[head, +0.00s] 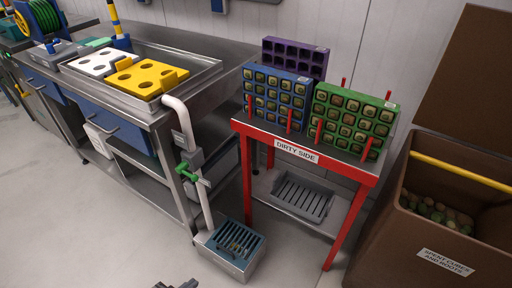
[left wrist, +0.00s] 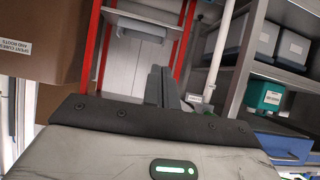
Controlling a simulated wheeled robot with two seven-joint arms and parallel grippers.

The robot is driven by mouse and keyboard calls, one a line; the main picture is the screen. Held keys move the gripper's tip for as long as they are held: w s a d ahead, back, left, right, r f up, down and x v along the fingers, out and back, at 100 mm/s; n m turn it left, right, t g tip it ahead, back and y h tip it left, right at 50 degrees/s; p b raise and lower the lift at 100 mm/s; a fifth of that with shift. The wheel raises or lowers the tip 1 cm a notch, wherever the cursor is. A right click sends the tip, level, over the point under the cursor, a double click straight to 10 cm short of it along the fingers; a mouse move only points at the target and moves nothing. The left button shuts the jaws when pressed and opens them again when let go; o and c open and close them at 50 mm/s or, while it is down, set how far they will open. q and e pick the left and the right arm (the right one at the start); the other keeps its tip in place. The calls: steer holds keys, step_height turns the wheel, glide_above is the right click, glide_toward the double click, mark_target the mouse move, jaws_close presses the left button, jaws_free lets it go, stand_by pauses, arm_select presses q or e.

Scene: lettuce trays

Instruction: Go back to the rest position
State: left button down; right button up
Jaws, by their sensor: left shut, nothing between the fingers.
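My left gripper (head: 176,285) just shows at the bottom edge of the head view, low over the floor and apart from everything. In the left wrist view its fingers (left wrist: 160,87) are together with nothing held between them. Most of the left arm is outside the head view. My right gripper is in neither view.
A red-legged table (head: 349,171) marked "DIRTY SIDE" bears blue (head: 278,97), green (head: 350,120) and purple (head: 295,57) trays. A brown bin (head: 430,235) stands right, a steel sink bench (head: 145,107) left. A grated drain box (head: 232,250) sits between. The front floor is clear.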

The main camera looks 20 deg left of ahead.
arm_select(q)
steer(key=w+d+r+g, duration=0.3)
steer(key=d+r, duration=0.5)
steer(key=s+r+g+y, duration=0.15)
steer(key=s+r, duration=0.25)
steer(key=r, duration=0.4)
steer(key=s+r+g+y, duration=0.1)
steer(key=s+r+g, duration=0.2)
steer(key=r, duration=0.5)
steer(key=w+d+f+t+h+b, duration=0.3)
steer(key=w+d+f+t, duration=0.2)
steer(key=w+f+t, duration=0.1)
steer(key=shift+d+f+t, duration=0.3)
steer(key=shift+f+t, duration=0.05)
steer(key=shift+f, duration=0.05)
steer(key=shift+w, duration=0.1)
